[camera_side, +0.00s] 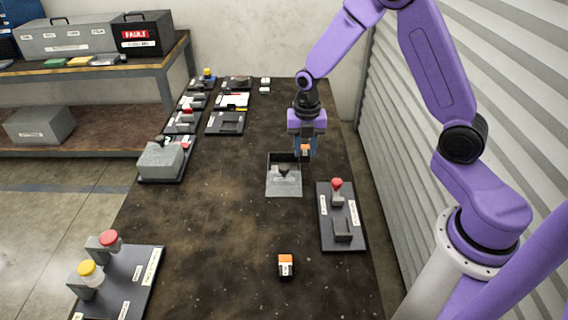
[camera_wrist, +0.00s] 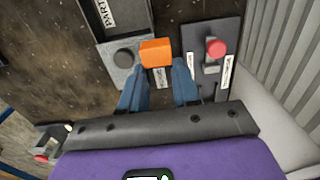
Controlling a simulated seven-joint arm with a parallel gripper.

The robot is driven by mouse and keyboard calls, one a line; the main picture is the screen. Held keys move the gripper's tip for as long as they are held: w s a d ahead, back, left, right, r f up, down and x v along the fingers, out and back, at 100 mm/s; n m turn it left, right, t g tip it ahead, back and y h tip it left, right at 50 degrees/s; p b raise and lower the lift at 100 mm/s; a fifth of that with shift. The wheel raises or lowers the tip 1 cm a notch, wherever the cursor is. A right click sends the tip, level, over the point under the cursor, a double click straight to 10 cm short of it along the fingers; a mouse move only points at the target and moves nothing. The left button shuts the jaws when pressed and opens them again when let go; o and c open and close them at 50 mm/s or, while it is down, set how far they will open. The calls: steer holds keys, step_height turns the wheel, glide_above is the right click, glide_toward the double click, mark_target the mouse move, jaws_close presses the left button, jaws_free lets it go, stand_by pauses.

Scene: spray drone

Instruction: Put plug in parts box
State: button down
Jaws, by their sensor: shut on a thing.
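The parts box (camera_side: 284,189) is an open grey tray in the middle of the table. It shows partly at the top of the wrist view, with a cut-off "PART" label. My gripper (camera_side: 305,154) points down at the box's far right corner. Its blue fingers (camera_wrist: 158,75) are shut on a small orange-and-white block (camera_wrist: 155,50). In the side view this block (camera_side: 305,150) appears above the table, but its exact height is unclear.
A second orange-and-white block (camera_side: 285,265) stands near the front. A dark board with a red knob (camera_side: 341,217) is right of the box. Boards with parts line the left side, including a red and yellow knob board (camera_side: 118,283). The table's middle left is clear.

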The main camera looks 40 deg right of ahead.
steer(key=w+f, duration=0.3)
steer(key=w, duration=0.1)
steer(key=w+f, duration=0.4)
steer(key=shift+d+f, duration=0.1)
steer(key=shift+w+f, duration=0.1)
steer(key=shift+f, duration=1.5)
steer(key=shift+f, duration=0.1)
steer(key=c, duration=0.8)
jaws_free()
